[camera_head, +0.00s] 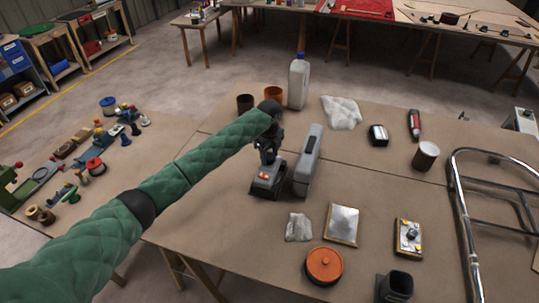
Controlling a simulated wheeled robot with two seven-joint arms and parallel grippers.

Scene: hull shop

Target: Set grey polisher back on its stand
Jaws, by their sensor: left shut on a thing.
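My left arm, in a green quilted sleeve, reaches in from the left. My left gripper (267,154) points down at the middle of the table and is shut on the top of a grey tool with an orange spot, which looks like the grey polisher (265,178). The polisher's lower part is at or very near the tabletop; I cannot tell whether it touches. Its stand is not clearly identifiable; a dark open-topped holder (396,287) stands at the front edge. My right gripper is not in view.
A long grey case (308,160) stands close to the right of the polisher. A white jug (298,82) and brown cups stand behind. A rag (299,227), a metal plate (341,225) and an orange round tin (324,265) lie in front. A metal rail (462,215) edges the right.

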